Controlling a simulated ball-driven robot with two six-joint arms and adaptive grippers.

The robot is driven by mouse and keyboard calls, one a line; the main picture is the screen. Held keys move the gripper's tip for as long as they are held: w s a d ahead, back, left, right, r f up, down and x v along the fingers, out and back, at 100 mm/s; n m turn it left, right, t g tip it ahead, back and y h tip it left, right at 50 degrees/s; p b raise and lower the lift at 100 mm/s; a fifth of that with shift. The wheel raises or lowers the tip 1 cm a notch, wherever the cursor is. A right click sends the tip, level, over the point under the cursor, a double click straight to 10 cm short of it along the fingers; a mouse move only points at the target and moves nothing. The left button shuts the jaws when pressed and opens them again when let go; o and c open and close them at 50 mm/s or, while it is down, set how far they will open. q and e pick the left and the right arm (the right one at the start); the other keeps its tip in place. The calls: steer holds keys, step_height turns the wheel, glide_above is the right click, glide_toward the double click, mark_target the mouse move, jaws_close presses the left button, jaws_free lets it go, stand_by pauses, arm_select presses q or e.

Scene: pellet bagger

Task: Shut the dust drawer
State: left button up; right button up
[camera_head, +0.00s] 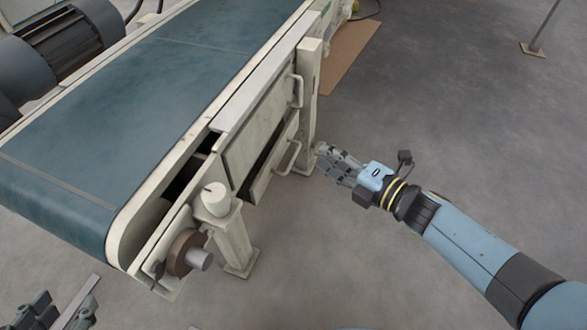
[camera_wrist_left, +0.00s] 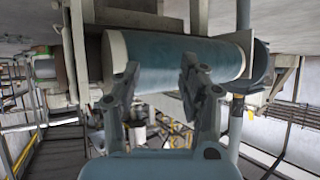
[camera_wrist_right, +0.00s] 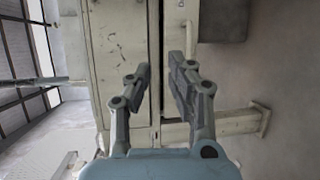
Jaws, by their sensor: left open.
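The dust drawer (camera_head: 271,170) is the lower pale front on the conveyor's side, with a bar handle (camera_head: 291,158). A dark gap shows along its upper edge, so it stands somewhat out. My right gripper (camera_head: 325,160) is just right of that handle, pointing at it and apparently apart from it. In the right wrist view its fingers (camera_wrist_right: 159,66) are parted, with pale panels and a dark slit beyond, and nothing seems held.
The conveyor with a blue belt (camera_head: 140,95) fills the left. An upper panel (camera_head: 258,125) with its own handle (camera_head: 297,91) sits above the drawer. Pale posts (camera_head: 309,105) and a projecting shaft (camera_head: 200,259) stand nearby. The grey floor to the right is largely clear.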

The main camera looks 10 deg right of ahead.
glide_toward(294, 155)
steer(key=shift+g, duration=0.3)
steer(key=b+x, duration=0.4)
steer(key=x, duration=0.6)
steer(key=shift+d+f+b, duration=0.1)
steer(key=shift+b, duration=0.3)
arm_select(q)
steer(key=w+d+r+m+t+h, duration=0.1)
steer(key=w+r+t, duration=0.3)
steer(key=r, duration=0.4)
steer(key=w+d+r+m+t+h, duration=0.1)
steer(key=w+r+t, duration=0.3)
steer(key=r+t, duration=0.2)
steer(key=shift+d+r+h, duration=0.25)
steer(key=shift+r+h, duration=0.05)
steer(key=shift+r, duration=1.05)
arm_select(e)
steer(key=shift+w, duration=0.15)
steer(key=shift+c, duration=0.3)
jaws_close()
